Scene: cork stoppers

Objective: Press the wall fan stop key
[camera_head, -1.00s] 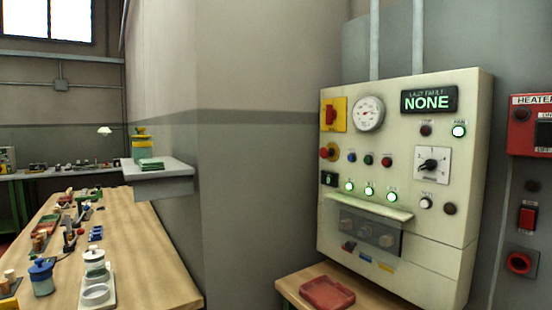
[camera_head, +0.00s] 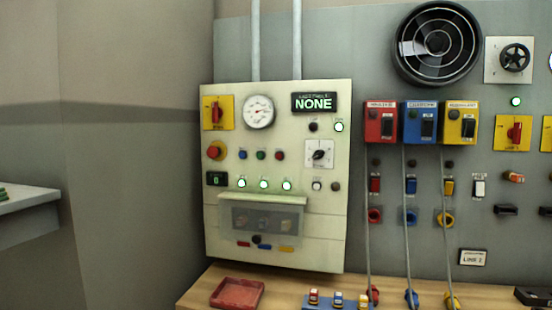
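A round black wall fan (camera_head: 437,45) is mounted high on the grey wall at the right. Below and left of it hangs a cream control panel (camera_head: 222,270). A row of small push buttons on it includes a blue one (camera_head: 242,154), a green one (camera_head: 261,155) and a red one (camera_head: 280,155). Their labels are too small to read, so I cannot tell which key stops the wall fan. A green lamp (camera_head: 339,127) is lit at the panel's upper right. A green lamp (camera_head: 516,101) is also lit right of the fan. My gripper is not in view.
Red (camera_head: 380,108), blue (camera_head: 420,108) and yellow (camera_head: 463,108) switch boxes hang right of the panel, with cables running down. A wooden bench (camera_head: 200,288) below holds a red tray (camera_head: 237,293) and small coloured parts. A grey shelf (camera_head: 30,214) juts out at the left.

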